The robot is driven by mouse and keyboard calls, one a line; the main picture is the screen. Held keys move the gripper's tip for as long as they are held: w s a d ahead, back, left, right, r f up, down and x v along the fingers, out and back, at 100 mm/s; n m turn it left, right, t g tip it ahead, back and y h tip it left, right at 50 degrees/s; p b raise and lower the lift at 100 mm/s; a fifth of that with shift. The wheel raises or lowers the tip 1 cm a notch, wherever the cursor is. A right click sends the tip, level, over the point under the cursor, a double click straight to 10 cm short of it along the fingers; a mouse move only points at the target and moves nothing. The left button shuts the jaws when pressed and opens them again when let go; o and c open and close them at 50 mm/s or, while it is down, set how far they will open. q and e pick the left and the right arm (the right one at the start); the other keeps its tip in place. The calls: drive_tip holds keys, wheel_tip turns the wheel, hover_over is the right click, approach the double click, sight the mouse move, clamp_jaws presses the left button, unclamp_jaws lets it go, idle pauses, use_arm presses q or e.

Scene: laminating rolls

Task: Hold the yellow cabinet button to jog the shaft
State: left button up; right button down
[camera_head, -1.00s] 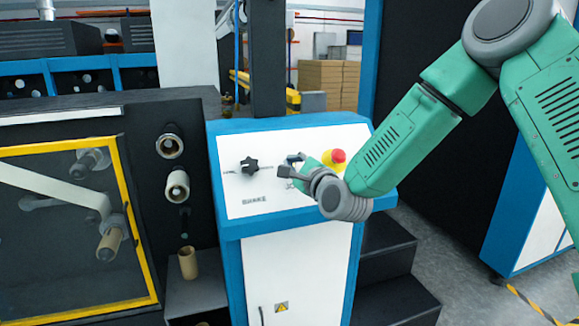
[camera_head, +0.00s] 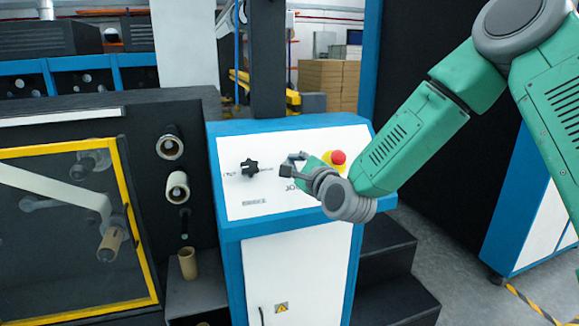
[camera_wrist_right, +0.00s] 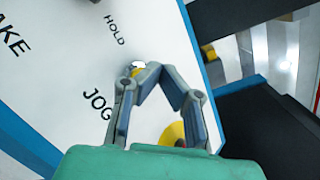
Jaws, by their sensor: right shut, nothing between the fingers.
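The yellow button (camera_wrist_right: 137,70) shows in the right wrist view between the printed words HOLD and JOG, partly covered by my fingertips. It sits on the white sloped panel of the blue-edged cabinet (camera_head: 238,203). My right gripper (camera_head: 291,163) is over the middle of this panel, and the button is hidden behind it in the head view. In the right wrist view the gripper (camera_wrist_right: 152,68) is shut and empty, its tips meeting at the button. I cannot tell whether they press it. My left gripper is not in view.
A red emergency stop on a yellow base (camera_head: 338,158) is just right of my right gripper. A black knob (camera_head: 249,168) is on the panel's left side. A machine with a yellow-framed window (camera_head: 60,225) stands at left. Dark steps (camera_head: 388,285) are at the cabinet's right.

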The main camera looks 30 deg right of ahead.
drive_tip(key=shift+r, duration=0.1)
drive_tip(key=s+r+p, duration=0.1)
drive_tip(key=s+a+r+p, duration=0.1)
drive_tip(key=s+r, duration=0.1)
drive_tip(key=shift+s+r, duration=0.2)
drive_tip(key=shift+r, duration=0.05)
idle(0.3)
idle(1.0)
